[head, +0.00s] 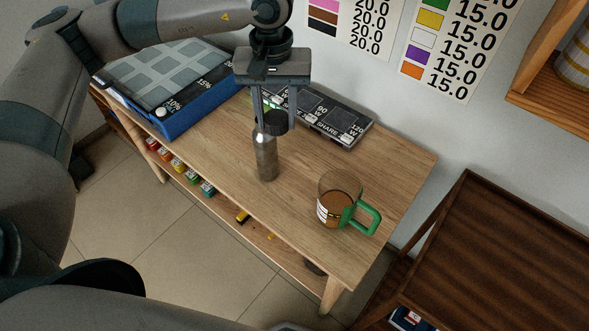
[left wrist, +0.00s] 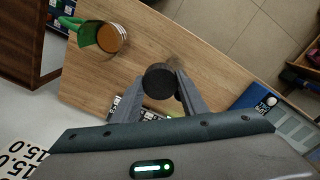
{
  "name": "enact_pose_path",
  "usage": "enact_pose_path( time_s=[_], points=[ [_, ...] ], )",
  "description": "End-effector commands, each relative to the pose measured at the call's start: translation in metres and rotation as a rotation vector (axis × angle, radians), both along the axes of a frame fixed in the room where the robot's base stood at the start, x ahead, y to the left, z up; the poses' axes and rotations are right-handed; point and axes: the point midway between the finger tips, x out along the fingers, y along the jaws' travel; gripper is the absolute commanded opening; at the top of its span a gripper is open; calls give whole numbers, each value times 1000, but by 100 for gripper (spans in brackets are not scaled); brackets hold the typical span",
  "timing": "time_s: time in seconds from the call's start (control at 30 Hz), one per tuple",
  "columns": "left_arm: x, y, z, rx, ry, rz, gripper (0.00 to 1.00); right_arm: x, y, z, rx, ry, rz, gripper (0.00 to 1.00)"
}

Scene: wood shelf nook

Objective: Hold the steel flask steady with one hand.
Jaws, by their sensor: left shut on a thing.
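My right gripper is in neither view.
A glass mug (head: 337,203) with a green handle and brown contents stands right of the flask. A blue box (head: 186,112) sits at the table's left end. A dark flat case (head: 335,118) lies along the wall. A dark brown shelf unit (head: 480,245) stands at the right.

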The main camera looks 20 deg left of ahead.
Motion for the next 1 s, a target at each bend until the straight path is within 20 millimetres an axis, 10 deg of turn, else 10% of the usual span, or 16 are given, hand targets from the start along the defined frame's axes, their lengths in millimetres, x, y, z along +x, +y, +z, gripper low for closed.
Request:
enact_pose_path(
  time_s=[0.37,1.0],
  points=[
    [15,-9,-12,-1,2,324,12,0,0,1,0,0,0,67],
    [53,-29,-54,0,3,1405,12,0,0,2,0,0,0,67]
  ],
)
